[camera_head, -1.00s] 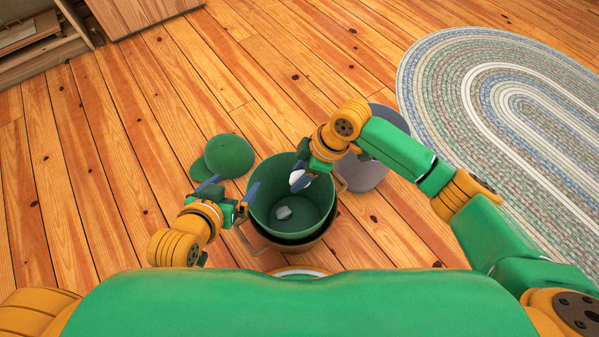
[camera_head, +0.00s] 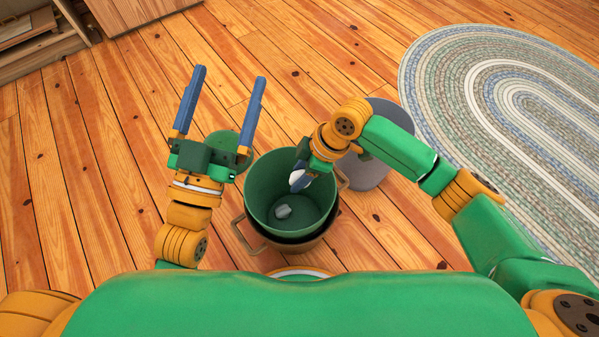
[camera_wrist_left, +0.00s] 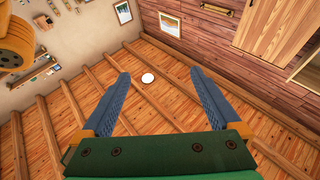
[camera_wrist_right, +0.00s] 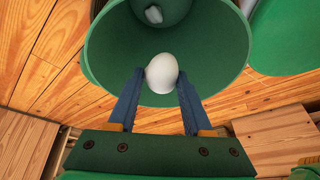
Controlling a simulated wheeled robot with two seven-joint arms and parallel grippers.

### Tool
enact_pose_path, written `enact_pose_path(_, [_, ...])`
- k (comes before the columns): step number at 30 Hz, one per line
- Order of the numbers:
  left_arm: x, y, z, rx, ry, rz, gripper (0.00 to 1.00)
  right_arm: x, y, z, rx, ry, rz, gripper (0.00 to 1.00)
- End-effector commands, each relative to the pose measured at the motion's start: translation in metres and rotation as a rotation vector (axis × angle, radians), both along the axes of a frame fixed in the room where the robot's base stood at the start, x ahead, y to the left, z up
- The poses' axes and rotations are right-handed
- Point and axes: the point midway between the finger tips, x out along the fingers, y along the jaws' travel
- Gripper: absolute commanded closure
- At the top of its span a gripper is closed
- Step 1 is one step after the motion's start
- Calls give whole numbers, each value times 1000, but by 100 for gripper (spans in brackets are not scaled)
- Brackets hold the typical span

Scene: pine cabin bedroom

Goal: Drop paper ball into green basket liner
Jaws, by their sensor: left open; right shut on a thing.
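The green basket liner (camera_head: 262,185) lines a tan basket (camera_head: 262,240) on the floor in front of me. A small pale grey lump (camera_head: 282,211) lies on the liner's bottom; it also shows in the right wrist view (camera_wrist_right: 153,14). My right gripper (camera_head: 299,178) is shut on a smooth white paper ball (camera_wrist_right: 161,73), holding it over the liner's opening. The ball is partly hidden by the fingers in the head view (camera_head: 296,176). My left gripper (camera_head: 230,74) is open and empty, raised left of the basket with its fingers pointing away from me.
A green cap (camera_head: 222,139) lies on the floor, partly hidden behind my left gripper. A grey bin or stool (camera_head: 366,178) stands right of the basket, partly behind my right arm. A braided oval rug (camera_head: 500,100) lies at right. The floor beyond the basket is clear.

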Motion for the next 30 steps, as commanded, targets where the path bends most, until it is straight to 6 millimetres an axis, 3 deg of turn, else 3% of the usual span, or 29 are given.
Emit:
enact_pose_path(7, [-17,-1,31,-42,-185,-16,3,0,0,-5,0,0,0,100])
enact_pose_path(17, [-21,-1,38,-52,-224,-19,3,0,0,-5,0,0,0,100])
enact_pose_path(18, [-21,-1,38,-52,-224,-19,3,0,0,-5,0,0,0,48])
enact_pose_path(21, [-21,-1,38,-52,-223,-19,3,0,0,-5,0,0,0,20])
enact_pose_path(22, [-21,-1,38,-52,-223,-19,3,0,0,-5,0,0,0,15])
enact_pose_path(30, [-21,-1,38,-51,-221,-19,3,0,0,-5,-1,0,0,15])
